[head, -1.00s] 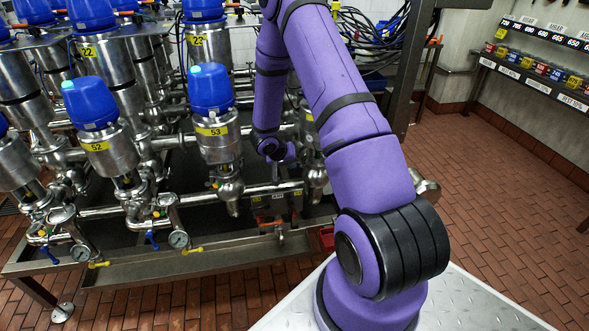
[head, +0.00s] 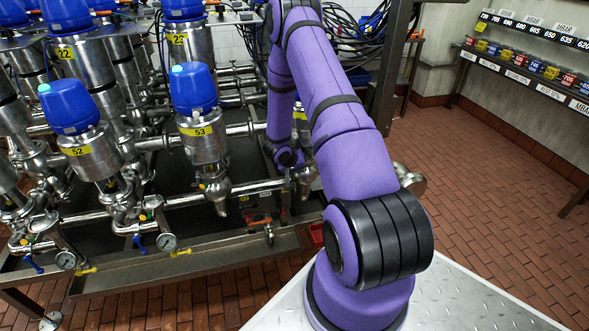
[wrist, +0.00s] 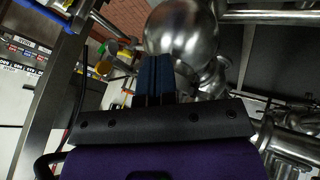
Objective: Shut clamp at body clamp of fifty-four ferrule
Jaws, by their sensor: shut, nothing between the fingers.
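My gripper (wrist: 155,72) shows in the wrist view with its two dark fingers side by side, shut and empty. Its fingertips are just in front of a rounded, shiny steel valve body (wrist: 182,28); I cannot tell if they touch it. No number shows on this body in the wrist view. In the head view, valve 53 (head: 202,130) stands left of my arm with its blue cap and yellow label. A steel body (head: 307,177) partly shows behind my arm to the right of it. No label 54 is visible, and I cannot make out its clamp.
Valve 52 (head: 83,140) stands further left. Steel pipes and a drip tray (head: 180,272) run below the valves. A dark upright post (head: 392,75) stands behind my arm. A shelf with coloured boxes (head: 530,68) is on the right wall. The brick floor at right is clear.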

